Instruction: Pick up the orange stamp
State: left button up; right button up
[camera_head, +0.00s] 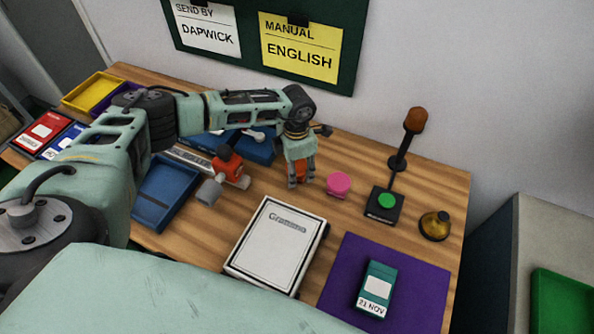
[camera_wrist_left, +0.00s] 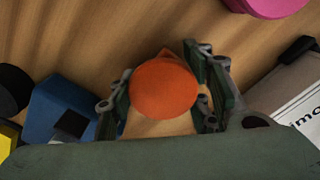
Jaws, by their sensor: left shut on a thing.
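The orange stamp (camera_head: 301,169) stands between the fingers of my left gripper (camera_head: 301,180), over the wooden table in the head view. In the left wrist view the stamp's round orange top (camera_wrist_left: 164,90) shows from above, with the fingers of the left gripper (camera_wrist_left: 163,105) on both sides. The left gripper is shut on the stamp. The fingers hide part of it, and I cannot tell whether its base touches the table. My right gripper is not in view.
A pink round piece (camera_head: 339,184) sits close right of the stamp. A red-and-grey device (camera_head: 227,165) stands to its left. A white boxed book (camera_head: 275,246) lies in front. A green button stand (camera_head: 385,203) and a brass bell (camera_head: 435,226) are farther right.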

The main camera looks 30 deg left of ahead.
aim_at(301, 166)
pick_arm(q)
jog(key=shift+c, duration=1)
jog(key=shift+r, duration=0.15)
jog(key=shift+r, duration=0.25)
jog(key=r+b, duration=0.1)
jog(key=d+r+b, duration=0.1)
jog(key=r, duration=0.1)
jog(key=shift+w+d+r, duration=0.1)
jog(key=shift+d+r, duration=0.1)
jog(key=shift+r, duration=0.1)
jog(key=d+r+b, duration=0.1)
jog(key=d+r, duration=0.1)
jog(key=d, duration=0.1)
jog(key=d+r+b, duration=0.1)
jog(key=d, duration=0.2)
jog(key=d+r+b, duration=0.1)
jog(key=d+r, duration=0.1)
jog(key=d, duration=0.1)
jog(key=shift+w+r, duration=0.3)
jog(key=shift+w, duration=0.05)
jog(key=shift+d+r+b, duration=0.3)
jog(key=shift+d+r, duration=0.2)
jog(key=shift+d, duration=0.1)
